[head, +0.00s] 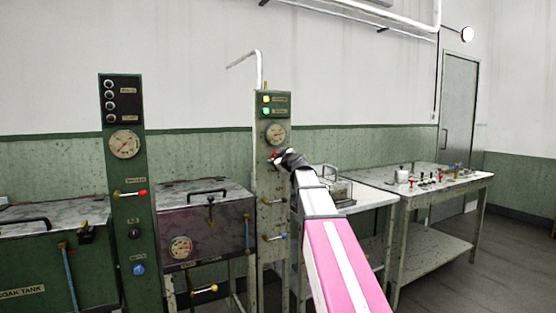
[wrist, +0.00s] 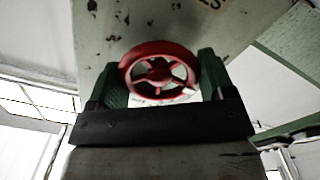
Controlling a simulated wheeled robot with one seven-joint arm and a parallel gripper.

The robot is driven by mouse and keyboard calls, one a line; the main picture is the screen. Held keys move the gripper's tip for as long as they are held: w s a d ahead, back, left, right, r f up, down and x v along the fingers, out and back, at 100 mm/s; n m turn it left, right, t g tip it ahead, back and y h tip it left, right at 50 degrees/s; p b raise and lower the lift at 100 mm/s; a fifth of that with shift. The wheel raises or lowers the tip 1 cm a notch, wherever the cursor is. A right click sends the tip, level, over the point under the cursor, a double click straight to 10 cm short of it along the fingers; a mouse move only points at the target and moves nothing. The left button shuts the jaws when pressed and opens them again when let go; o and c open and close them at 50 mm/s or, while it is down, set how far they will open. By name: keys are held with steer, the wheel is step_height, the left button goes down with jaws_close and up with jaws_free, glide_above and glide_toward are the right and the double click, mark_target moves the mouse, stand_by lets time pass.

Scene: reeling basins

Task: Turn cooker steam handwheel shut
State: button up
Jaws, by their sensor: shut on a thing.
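The red handwheel (wrist: 158,73) is spoked and sits on the pale, chipped face of a panel. In the wrist view my gripper (wrist: 160,80) has one green-padded finger on each side of the wheel and is shut on its rim. In the head view a bit of red handwheel (head: 274,155) shows at my gripper's (head: 281,160) tip, on the narrow post panel (head: 270,185) below a round gauge (head: 276,134). My gripper hides most of the wheel there. How far the wheel is turned cannot be told.
Two lit lamps (head: 266,105) are atop this panel; lever valves (head: 274,238) stick out below. A second green panel (head: 122,170) and a metal basin (head: 205,222) stand to the left. A table (head: 425,192) with small items stands right, with open floor (head: 480,270) beside it.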

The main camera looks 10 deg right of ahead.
steer(key=m, duration=0.4)
steer(key=shift+m, duration=0.3)
steer(key=m, duration=0.4)
steer(key=shift+d, duration=0.1)
steer(key=m, duration=0.5)
steer(key=shift+d+m, duration=0.1)
steer(key=shift+m, duration=2.2)
steer(key=o, duration=0.9)
